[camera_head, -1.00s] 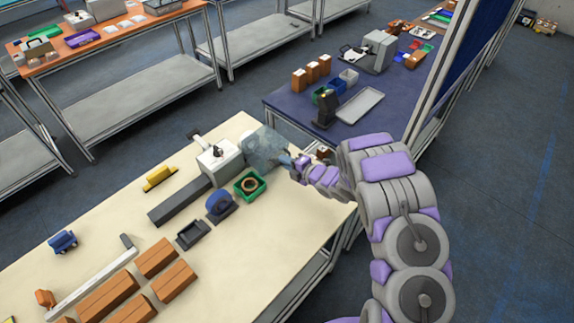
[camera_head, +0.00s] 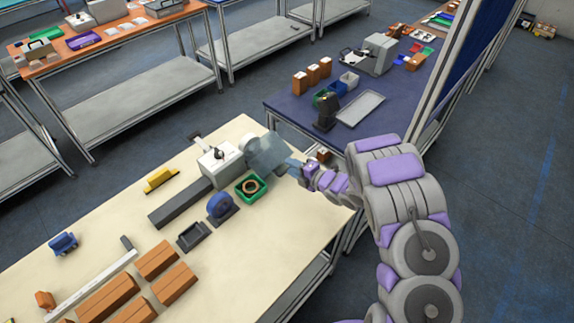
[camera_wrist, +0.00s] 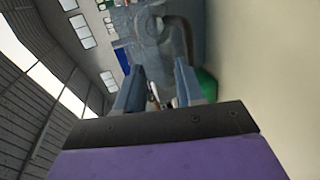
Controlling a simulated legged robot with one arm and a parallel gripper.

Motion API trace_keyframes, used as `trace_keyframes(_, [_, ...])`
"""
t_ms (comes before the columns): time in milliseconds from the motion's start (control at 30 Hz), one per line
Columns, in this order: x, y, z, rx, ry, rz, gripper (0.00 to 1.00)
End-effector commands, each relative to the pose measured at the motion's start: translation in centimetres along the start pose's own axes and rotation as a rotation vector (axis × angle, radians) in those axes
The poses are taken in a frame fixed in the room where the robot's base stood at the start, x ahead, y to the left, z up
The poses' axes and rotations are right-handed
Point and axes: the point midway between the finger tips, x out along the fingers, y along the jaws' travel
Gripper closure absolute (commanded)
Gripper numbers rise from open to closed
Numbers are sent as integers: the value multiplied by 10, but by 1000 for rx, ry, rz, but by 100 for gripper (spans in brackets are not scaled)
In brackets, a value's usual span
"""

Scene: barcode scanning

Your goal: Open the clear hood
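The clear hood (camera_head: 268,154) is a bluish see-through cover at the right end of the white machine (camera_head: 220,164). It stands swung out to the right, apart from a round pale grey part (camera_head: 253,148) of the machine. My gripper (camera_head: 291,167) is at the hood's right side, touching or very near it. In the wrist view the hood (camera_wrist: 148,25) fills the space ahead of my gripper (camera_wrist: 160,72). The two fingers are apart, with a gap showing between them. I cannot make out whether the hood's edge lies between the fingertips.
A green bin (camera_head: 251,188) with a brown ring and a blue roll dispenser (camera_head: 220,207) stand close by on the pale table (camera_head: 265,240). A dark conveyor strip (camera_head: 181,203) runs left of the machine. A blue table (camera_head: 355,128) stands behind my arm.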

Motion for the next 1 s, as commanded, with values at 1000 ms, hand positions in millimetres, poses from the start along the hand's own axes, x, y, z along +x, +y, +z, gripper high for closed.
trace_keyframes(1000, [-138,-1,0,0,1,-2,62])
